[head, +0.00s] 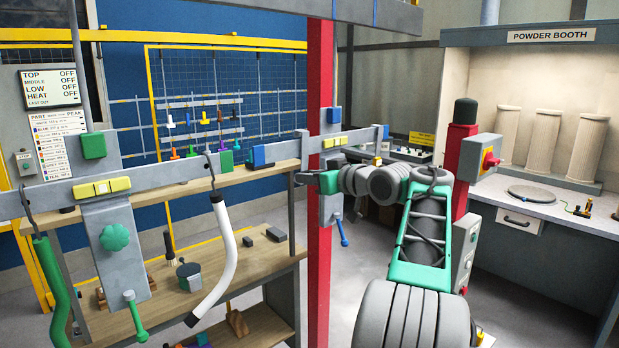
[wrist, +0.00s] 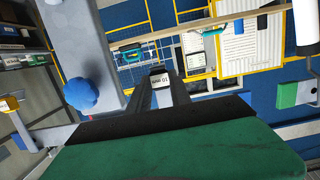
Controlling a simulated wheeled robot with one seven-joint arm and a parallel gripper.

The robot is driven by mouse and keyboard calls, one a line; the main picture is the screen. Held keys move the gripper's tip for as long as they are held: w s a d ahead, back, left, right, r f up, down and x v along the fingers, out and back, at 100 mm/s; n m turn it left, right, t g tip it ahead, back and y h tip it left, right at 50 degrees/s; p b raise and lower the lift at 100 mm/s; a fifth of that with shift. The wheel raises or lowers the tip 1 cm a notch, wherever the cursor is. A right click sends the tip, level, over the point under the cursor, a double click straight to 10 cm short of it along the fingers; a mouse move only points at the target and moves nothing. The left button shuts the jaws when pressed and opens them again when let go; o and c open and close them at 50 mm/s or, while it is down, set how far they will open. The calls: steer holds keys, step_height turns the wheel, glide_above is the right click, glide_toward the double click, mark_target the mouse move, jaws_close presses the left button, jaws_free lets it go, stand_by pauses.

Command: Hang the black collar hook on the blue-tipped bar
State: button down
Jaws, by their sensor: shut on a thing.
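My gripper (head: 304,178) is at the end of the arm, beside the red post, just below the grey rail. In the wrist view its two dark fingers (wrist: 160,88) are closed on a small dark piece with a white label (wrist: 160,79), which I take for the black collar hook. Its hook shape and collar are not clear. The blue-tipped bar (head: 366,138) sticks out to the right of the red post, with a small blue end. In the wrist view a grey bar with a blue end (wrist: 18,141) shows at the left. The held piece appears apart from it.
A red post (head: 320,250) stands close to my gripper. A blue knob (wrist: 80,93) is on a grey plate (wrist: 85,35) near the fingers. A white tube (head: 225,245) and a green tube (head: 52,285) hang from the rail (head: 160,187). A wooden shelf (head: 240,262) stands behind.

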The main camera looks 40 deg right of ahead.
steer(key=shift+f+b, duration=0.6)
steer(key=shift+f, duration=0.2)
steer(key=c, duration=1.1)
jaws_free()
steer(key=s+r, duration=0.1)
steer(key=s, duration=0.6)
steer(key=shift+s+r+b, duration=0.25)
steer(key=shift+s+b, duration=0.1)
steer(key=shift+s, duration=0.05)
steer(key=shift+d, duration=0.1)
